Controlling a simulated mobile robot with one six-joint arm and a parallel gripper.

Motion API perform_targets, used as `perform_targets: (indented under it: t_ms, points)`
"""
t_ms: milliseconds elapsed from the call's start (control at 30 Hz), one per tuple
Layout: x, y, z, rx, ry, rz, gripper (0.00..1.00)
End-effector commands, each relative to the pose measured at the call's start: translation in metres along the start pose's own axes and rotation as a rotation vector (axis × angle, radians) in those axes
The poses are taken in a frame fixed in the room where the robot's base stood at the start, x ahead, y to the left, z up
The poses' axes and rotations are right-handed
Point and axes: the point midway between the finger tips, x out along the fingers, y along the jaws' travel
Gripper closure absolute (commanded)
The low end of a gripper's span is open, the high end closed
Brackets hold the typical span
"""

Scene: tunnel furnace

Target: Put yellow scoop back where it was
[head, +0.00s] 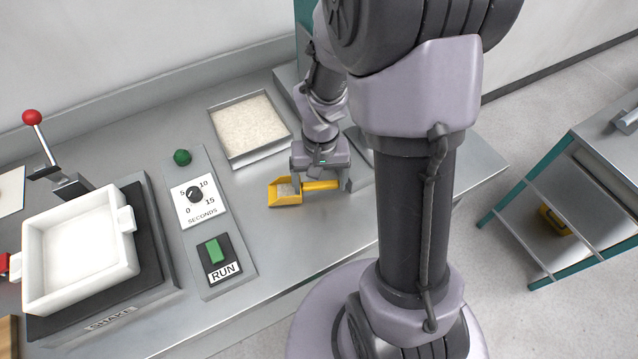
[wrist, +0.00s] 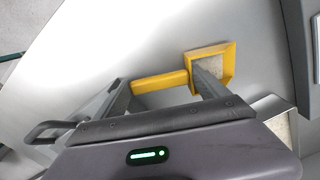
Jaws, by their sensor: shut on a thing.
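The yellow scoop (head: 286,193) is at the front part of the steel counter, below the tray of pale grains. Its handle points right in the head view, and a little pale material shows in its bowl. My gripper (head: 321,186) is shut on the scoop's handle. In the wrist view, the scoop (wrist: 213,62) has its bowl to the upper right and its handle between the fingers of my gripper (wrist: 165,88). I cannot tell whether the scoop touches the counter or is just above it.
A metal tray of pale grains (head: 249,127) lies behind the scoop. To the left are a control panel with a dial (head: 194,195) and a green RUN switch (head: 214,251), and a white square pan (head: 80,258) on a shaker. Bare counter (head: 300,235) lies in front of the scoop.

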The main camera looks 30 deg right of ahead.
Motion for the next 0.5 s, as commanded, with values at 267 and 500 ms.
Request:
perform_targets:
  t_ms: [267, 500]
  points:
    - [0.0064, 0.0004, 0.0, 0.0, 0.001, 0.0, 0.56]
    - [0.0088, 0.0005, 0.0001, 0.0, 0.0, 0.0, 0.07]
